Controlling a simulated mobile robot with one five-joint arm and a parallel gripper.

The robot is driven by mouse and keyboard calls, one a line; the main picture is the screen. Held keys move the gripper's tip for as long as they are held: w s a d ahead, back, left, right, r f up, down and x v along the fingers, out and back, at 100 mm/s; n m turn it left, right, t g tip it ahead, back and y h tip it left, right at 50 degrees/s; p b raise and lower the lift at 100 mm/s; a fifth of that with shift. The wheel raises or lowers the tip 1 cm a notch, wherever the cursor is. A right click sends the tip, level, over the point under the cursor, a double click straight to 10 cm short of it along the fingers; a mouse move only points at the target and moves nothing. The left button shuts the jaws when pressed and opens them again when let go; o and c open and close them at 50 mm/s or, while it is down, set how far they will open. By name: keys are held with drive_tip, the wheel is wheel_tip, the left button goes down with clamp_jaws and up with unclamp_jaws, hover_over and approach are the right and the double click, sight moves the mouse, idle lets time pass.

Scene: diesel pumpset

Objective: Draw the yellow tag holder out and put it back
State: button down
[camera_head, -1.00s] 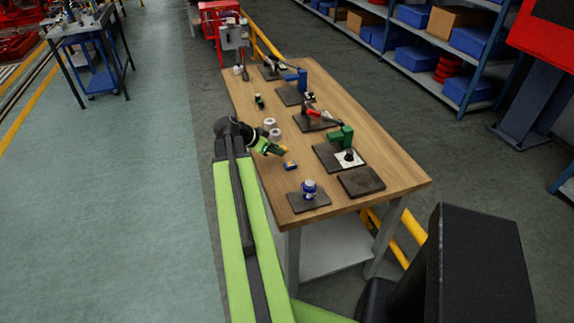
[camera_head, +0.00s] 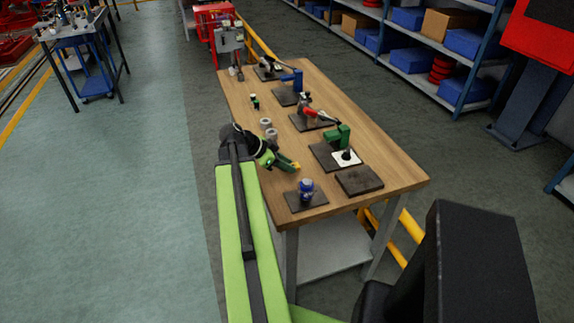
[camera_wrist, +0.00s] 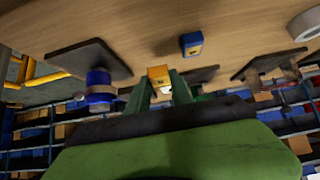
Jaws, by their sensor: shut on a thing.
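My gripper (camera_head: 288,164) is shut on a small yellow block, the yellow tag holder (camera_head: 297,167), at its fingertips. In the wrist view the green fingers (camera_wrist: 160,88) close on the yellow tag holder (camera_wrist: 158,75), which hides part of their tips. A small blue block with a yellow-orange face (camera_wrist: 192,45) rests on the wooden table there, apart from the held piece. In the head view my gripper hides that blue block. The held piece appears above the tabletop; its exact height cannot be told.
A blue-and-white round fitting (camera_head: 306,187) stands on a dark plate near the table's front corner. A green fixture (camera_head: 338,138), a bare dark plate (camera_head: 360,180) and grey rings (camera_head: 268,127) are nearby. Bare wood (camera_head: 390,150) lies along the right edge.

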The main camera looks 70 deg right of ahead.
drive_tip(key=shift+f+b, duration=1.6)
drive_tip(key=shift+f, duration=0.3)
drive_tip(key=shift+f, duration=0.2)
drive_tip(key=c, duration=1.1)
unclamp_jaws()
drive_tip(key=shift+o, duration=0.2)
drive_tip(key=shift+w+r, duration=0.1)
drive_tip(key=shift+p+v, duration=1.6)
drive_tip(key=shift+v, duration=0.85)
wheel_tip(320, 180, up, 8)
drive_tip(key=p, duration=0.8)
